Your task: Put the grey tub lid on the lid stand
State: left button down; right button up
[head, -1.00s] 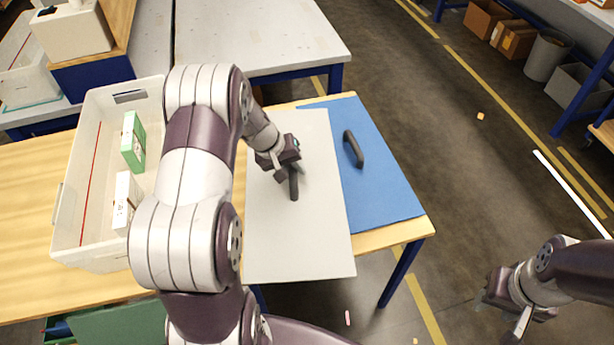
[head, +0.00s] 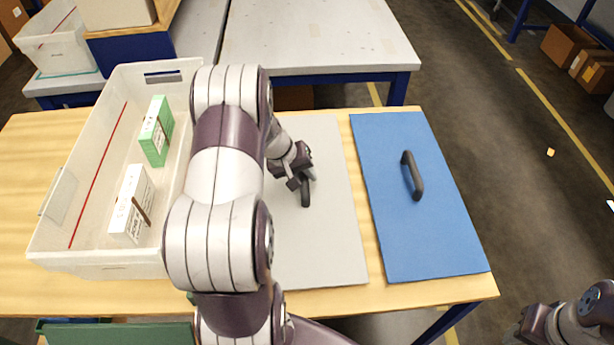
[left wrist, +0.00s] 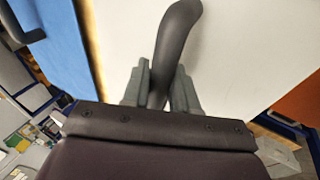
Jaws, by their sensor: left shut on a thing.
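The grey tub lid (head: 335,240) is a flat light-grey panel with a dark bar handle (head: 306,194). My left gripper (head: 304,178) is shut on that handle, which shows between its fingers in the left wrist view (left wrist: 178,35). The lid lies flat over the wooden table, left of the blue lid; I cannot tell whether it touches the tabletop. My arm hides its left part. I cannot pick out the lid stand for sure. My right gripper is mostly cut off at the bottom right of the head view, so its fingers are unclear.
A blue lid (head: 400,245) with a dark handle (head: 412,176) lies on the table (head: 25,190). A white tub (head: 85,200) at left holds a green box (head: 157,130) and a white box (head: 132,205). A grey-topped table (head: 325,40) stands behind. Open floor is at right.

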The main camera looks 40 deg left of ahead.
pick_arm(q)
jog(key=shift+s+r, duration=0.1)
jog(key=shift+s, duration=0.3)
jog(key=c, duration=0.9)
grip_release()
jog(key=shift+d, duration=0.1)
pick_arm(e)
jog(key=shift+s, duration=0.25)
